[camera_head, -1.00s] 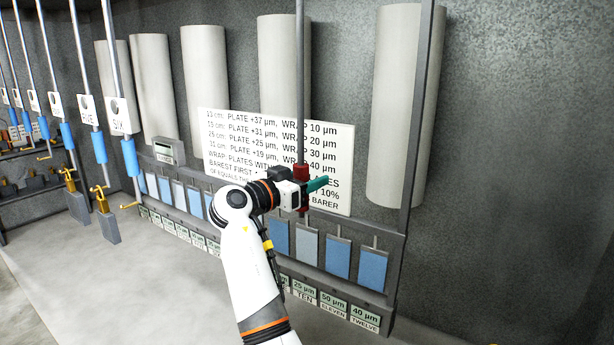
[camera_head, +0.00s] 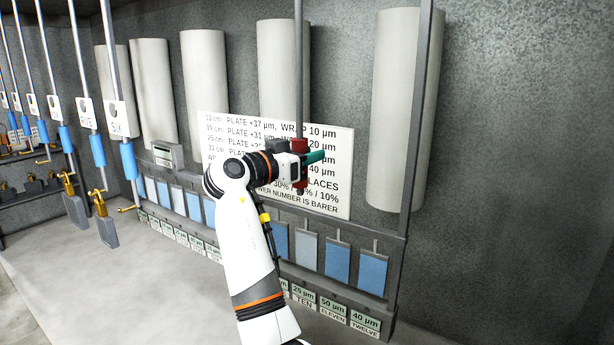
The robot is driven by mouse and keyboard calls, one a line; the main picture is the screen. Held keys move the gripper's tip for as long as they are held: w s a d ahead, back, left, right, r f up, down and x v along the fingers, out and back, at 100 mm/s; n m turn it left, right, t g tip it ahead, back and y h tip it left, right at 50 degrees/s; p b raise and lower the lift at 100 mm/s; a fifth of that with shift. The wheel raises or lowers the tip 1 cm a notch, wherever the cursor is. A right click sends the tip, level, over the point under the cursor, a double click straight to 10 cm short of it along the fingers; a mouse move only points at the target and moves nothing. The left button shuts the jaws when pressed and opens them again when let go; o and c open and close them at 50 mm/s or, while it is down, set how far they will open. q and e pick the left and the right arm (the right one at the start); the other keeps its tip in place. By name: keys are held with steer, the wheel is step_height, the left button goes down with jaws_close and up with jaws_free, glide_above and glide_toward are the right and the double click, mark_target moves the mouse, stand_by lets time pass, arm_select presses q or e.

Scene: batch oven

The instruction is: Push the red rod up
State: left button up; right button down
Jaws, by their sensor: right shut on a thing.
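The red rod shows as a dark vertical rod (camera_head: 299,70) with a red block (camera_head: 300,145) near its lower end, in front of the white sign. My right gripper (camera_head: 308,158) is shut on it just below the red block. Its teal-green fingertip sticks out to the right, and the gripper hides part of the rod. A small red part (camera_head: 300,188) shows below the gripper. My left gripper is not in view.
A white text sign (camera_head: 230,125) is behind my gripper, with pale cylinders (camera_head: 400,110) behind. A dark upright post (camera_head: 418,120) stands to the right. Blue plates (camera_head: 338,258) hang below, above labels (camera_head: 364,322). Rods with blue sleeves (camera_head: 128,160) hang at the left.

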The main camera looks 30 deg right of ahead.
steer(key=shift+r, duration=0.55)
steer(key=c, duration=1.1)
jaws_free()
steer(key=shift+a+f, duration=0.1)
steer(key=shift+o, duration=0.2)
steer(key=shift+f, duration=0.15)
steer(key=shift+a+f+b, duration=0.15)
steer(key=shift+a+b, duration=0.2)
steer(key=s+a+b, duration=0.2)
steer(key=a+b, duration=0.3)
steer(key=a, duration=0.6)
steer(key=shift+s+r, duration=0.15)
steer(key=shift+r, duration=0.05)
steer(key=shift+a, duration=0.1)
